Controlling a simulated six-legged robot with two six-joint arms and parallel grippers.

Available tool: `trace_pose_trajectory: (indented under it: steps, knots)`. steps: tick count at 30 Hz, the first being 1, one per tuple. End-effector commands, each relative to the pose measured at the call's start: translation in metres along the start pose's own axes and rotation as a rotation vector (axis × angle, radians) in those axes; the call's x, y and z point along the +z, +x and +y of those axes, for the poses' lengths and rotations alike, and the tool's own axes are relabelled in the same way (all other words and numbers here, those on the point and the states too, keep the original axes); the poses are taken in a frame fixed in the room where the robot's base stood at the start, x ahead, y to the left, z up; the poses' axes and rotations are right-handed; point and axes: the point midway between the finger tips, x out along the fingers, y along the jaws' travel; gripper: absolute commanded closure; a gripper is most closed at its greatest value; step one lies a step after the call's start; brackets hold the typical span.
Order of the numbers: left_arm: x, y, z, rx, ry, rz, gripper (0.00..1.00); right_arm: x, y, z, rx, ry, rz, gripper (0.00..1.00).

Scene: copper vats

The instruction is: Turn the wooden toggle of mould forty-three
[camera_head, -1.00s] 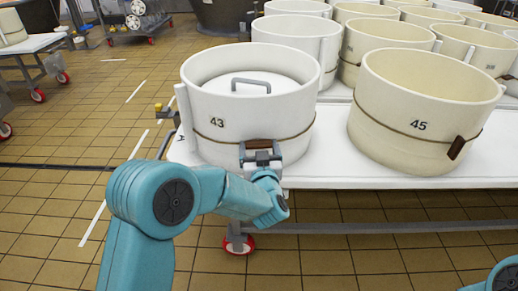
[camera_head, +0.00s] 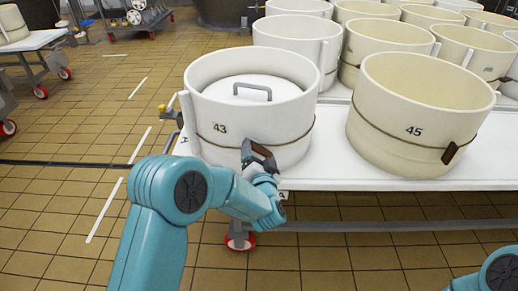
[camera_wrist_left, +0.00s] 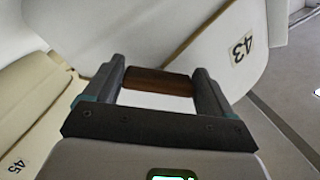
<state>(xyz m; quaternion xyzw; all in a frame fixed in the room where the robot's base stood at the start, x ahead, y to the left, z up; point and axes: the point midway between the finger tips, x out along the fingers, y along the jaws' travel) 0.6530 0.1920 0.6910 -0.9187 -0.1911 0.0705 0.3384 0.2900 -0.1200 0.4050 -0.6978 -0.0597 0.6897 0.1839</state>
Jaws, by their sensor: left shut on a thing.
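Mould 43 (camera_head: 285,117) is a white round tub with a cord around it, at the front of the white table. It also shows in the wrist view (camera_wrist_left: 185,45), with its number at the upper right. My left gripper (camera_head: 259,154) is at its front wall, jaws tilted. In the wrist view my left gripper (camera_wrist_left: 160,78) is shut on the brown wooden toggle (camera_wrist_left: 157,83), which spans between the two fingers. In the head view the toggle is mostly hidden by the gripper. My right gripper is out of view.
Mould 45 (camera_head: 385,105) stands close to the right, with its own brown toggle (camera_head: 449,153). A lid with a grey handle (camera_head: 252,90) sits inside mould 43. More moulds stand behind. The table's front edge (camera_head: 350,185) runs just below the gripper. Tiled floor lies open at left.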

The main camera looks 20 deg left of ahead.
Motion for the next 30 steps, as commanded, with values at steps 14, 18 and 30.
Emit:
trace_pose_trajectory:
  steps: [14, 18, 30]
  knots:
    - [-0.003, 0.0, -0.004, 0.002, 0.451, 0.001, 0.46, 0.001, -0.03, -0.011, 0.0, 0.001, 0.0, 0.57]
    - [-0.003, 0.0, -0.004, 0.003, 0.572, 0.001, 0.46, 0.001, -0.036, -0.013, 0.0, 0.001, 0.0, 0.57]
    - [-0.003, 0.0, -0.005, 0.001, 0.813, 0.002, 0.46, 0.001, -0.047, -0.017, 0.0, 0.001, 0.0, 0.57]
